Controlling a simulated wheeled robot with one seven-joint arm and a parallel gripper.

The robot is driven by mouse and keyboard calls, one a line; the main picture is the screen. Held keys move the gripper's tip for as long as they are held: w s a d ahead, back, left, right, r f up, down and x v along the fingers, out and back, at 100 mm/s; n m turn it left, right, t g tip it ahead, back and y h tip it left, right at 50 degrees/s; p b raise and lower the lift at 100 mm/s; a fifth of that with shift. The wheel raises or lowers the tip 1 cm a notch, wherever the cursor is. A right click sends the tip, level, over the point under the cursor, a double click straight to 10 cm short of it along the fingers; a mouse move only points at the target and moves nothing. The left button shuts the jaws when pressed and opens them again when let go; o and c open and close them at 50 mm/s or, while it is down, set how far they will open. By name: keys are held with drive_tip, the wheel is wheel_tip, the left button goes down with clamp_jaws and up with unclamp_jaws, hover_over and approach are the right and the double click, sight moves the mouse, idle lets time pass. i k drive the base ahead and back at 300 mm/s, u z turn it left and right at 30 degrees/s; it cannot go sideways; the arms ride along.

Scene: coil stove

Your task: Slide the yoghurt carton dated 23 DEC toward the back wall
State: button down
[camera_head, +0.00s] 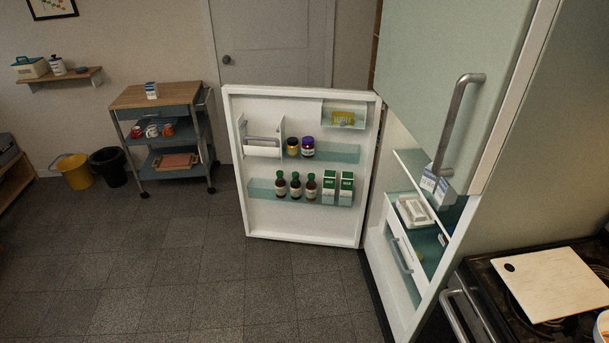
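The refrigerator (378,240) stands at the right with its lower door (300,222) swung wide open. A white and blue carton (428,182) stands on an upper shelf inside, close behind the edge of the upper door, which hides part of it. A similar white and blue carton (151,90) stands on top of the trolley at the left. Both are too small for me to read a date, so I cannot tell which is the 23 DEC one. The back wall of the compartment is mostly hidden. My gripper is not in view.
A white lidded dish (413,211) sits on a lower fridge shelf above a drawer. The door racks hold bottles (296,186), jars and green-white cartons (346,188). A stove with a pale board (552,284) is at lower right. The tiled floor (180,270) is clear.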

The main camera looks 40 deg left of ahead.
sight(429, 181)
drive_tip(key=u, duration=1.55)
drive_tip(key=i, duration=2.15)
